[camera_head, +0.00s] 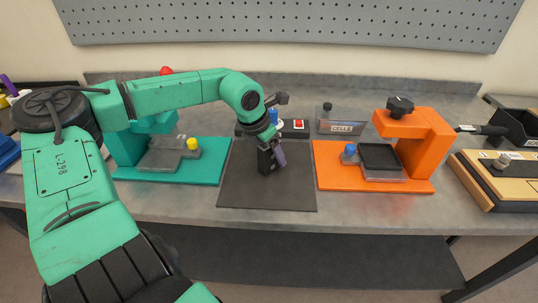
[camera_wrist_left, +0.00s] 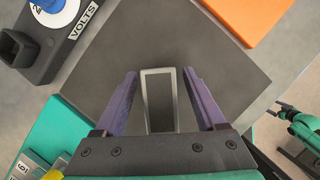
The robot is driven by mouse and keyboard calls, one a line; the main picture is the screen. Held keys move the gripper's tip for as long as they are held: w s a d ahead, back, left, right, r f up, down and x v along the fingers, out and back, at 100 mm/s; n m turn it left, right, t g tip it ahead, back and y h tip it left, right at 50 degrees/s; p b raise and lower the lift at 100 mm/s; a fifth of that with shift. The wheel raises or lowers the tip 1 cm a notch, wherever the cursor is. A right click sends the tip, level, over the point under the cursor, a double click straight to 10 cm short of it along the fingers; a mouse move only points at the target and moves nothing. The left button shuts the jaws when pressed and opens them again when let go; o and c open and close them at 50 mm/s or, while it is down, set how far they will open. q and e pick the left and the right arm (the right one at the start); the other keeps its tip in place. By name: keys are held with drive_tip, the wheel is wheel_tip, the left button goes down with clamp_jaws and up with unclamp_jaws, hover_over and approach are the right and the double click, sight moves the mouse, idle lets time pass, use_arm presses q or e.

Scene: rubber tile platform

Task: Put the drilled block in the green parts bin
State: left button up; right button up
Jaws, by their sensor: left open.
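My left gripper (camera_head: 277,154) points down over the dark mat, with its purple fingers open. In the left wrist view, the open left gripper (camera_wrist_left: 161,75) has one finger on each side of a dark grey rectangular block (camera_wrist_left: 161,100) with a lighter rim. Visible gaps separate the fingers from it. The block also shows in the head view (camera_head: 266,161), partly hidden by the gripper. I cannot make out its drilled hole. I see no clear green parts bin. A teal arm (camera_wrist_left: 302,128) with a dark end shows small at the wrist view's right edge, its jaws unclear.
A teal fixture (camera_head: 207,170) stands left of the mat (camera_head: 290,197), an orange one (camera_head: 425,150) right of it. A black bin (camera_head: 513,126) is far right. The mat's front is clear.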

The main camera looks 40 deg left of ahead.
use_arm(q)
drive_tip(key=shift+w+f, duration=0.1)
drive_tip(key=shift+c, duration=0.3)
clamp_jaws()
wheel_tip(320, 180, up, 28)
drive_tip(key=p, duration=0.1)
